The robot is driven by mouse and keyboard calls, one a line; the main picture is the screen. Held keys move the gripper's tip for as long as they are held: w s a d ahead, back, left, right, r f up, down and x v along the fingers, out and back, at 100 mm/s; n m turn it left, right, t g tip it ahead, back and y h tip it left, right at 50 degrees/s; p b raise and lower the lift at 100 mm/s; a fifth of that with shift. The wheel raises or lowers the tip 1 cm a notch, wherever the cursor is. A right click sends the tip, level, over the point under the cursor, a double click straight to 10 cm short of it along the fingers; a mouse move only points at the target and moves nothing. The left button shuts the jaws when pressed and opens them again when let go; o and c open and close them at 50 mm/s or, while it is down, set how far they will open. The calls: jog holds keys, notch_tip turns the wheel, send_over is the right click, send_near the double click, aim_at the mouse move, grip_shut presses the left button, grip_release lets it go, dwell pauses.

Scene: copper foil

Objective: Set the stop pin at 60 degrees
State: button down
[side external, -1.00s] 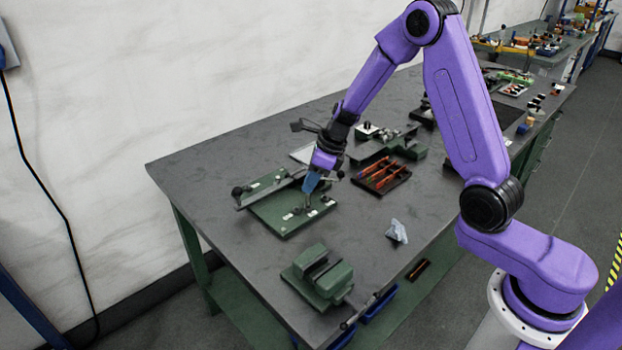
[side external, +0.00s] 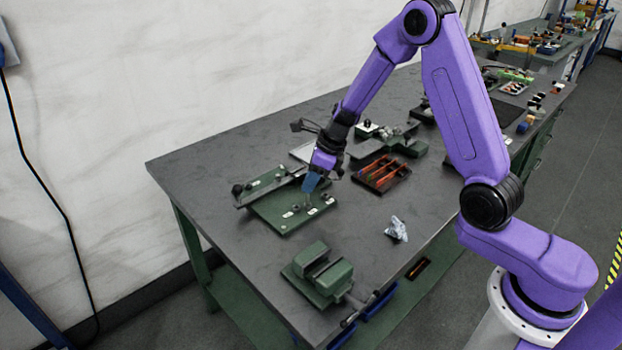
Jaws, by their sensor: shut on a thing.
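My gripper (side external: 310,186) is over the right half of a green plate (side external: 272,208) on the near left part of the bench. The plate carries small pale labels and dark knobs, and a grey bar (side external: 268,188) lies along its back edge. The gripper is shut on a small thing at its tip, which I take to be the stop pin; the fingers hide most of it. I cannot tell whether the pin is seated in a hole or just above the plate. The angle marks are too small to read.
A green vise (side external: 320,273) stands in front of the plate. A crumpled grey piece (side external: 397,229) lies right of it. A dark tray with orange-handled tools (side external: 382,174) is right of my gripper. More green tooling (side external: 405,146) stands behind. Bare bench lies between plate, vise and tray.

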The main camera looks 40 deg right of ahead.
jog(key=shift+f, duration=1.1)
dwell(1.5)
jog(key=c, duration=1.3)
grip_release()
jog(key=shift+c, duration=0.2)
jog(key=shift+r, duration=0.1)
jog(key=shift+r, duration=1.35)
jog(key=o, duration=0.6)
jog(key=shift+c, duration=0.2)
jog(key=shift+r, duration=0.15)
